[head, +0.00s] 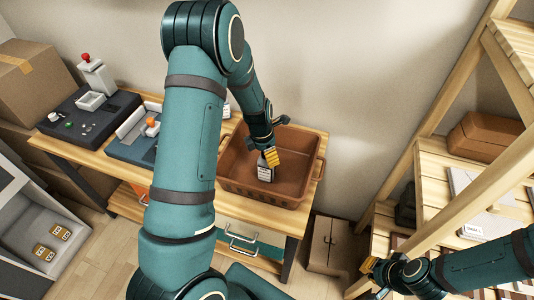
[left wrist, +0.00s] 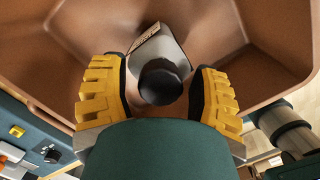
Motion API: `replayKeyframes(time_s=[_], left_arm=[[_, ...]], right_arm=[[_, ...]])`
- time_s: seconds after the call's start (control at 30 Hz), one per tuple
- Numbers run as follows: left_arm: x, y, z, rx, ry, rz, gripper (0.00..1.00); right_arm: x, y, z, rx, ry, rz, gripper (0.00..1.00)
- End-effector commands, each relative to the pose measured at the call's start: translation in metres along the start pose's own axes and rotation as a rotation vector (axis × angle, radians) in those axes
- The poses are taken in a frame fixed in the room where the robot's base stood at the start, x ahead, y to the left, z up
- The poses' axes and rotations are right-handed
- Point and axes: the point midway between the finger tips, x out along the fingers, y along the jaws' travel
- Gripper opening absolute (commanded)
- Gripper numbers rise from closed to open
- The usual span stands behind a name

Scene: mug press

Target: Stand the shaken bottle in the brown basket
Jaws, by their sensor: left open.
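The brown basket (head: 229,178) stands on the wooden bench. The bottle (head: 265,172), pale with a printed label, is inside it and looks roughly upright; I cannot tell whether its base is fully flat on the floor. In the left wrist view the bottle (left wrist: 165,48) shows its black cap toward me, inside the basket (left wrist: 270,35). My left gripper (left wrist: 160,95) is open, with a finger on either side of the cap and gaps between. In the head view the left gripper (head: 270,156) hides the bottle's top. My right gripper (head: 371,277) is low at the right, its opening unclear.
A dark machine with a red knob (head: 86,58) and a blue device (head: 135,140) stand left of the basket on the bench. A wooden shelf (head: 425,165) with boxes rises at the right.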

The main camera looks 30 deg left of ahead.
Motion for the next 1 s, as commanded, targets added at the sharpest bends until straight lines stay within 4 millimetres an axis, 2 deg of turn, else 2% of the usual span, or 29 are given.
replayKeyframes(time_s=[0.17, 0.4, 0.6, 0.77, 1.0], left_arm=[[-0.028, 0.000, 0.001, 0.001, -0.004, 0.002, 0.61], [-0.079, 0.000, 0.001, 0.001, -0.004, 0.002, 0.61], [-0.108, 0.000, 0.001, 0.001, -0.002, 0.001, 0.61], [-0.118, 0.000, 0.000, 0.001, -0.001, 0.001, 0.61], [-0.120, 0.000, 0.000, 0.000, 0.000, 0.000, 0.61]], right_arm=[[-0.004, -0.002, -0.001, 0.000, 0.000, -0.001, 0.00], [-0.013, -0.004, -0.001, 0.000, 0.000, -0.002, 0.00], [-0.018, -0.006, -0.002, 0.000, 0.000, -0.004, 0.00], [-0.019, -0.006, -0.002, 0.000, -0.001, -0.004, 0.00], [-0.019, -0.006, -0.002, 0.000, 0.000, -0.004, 0.00]])
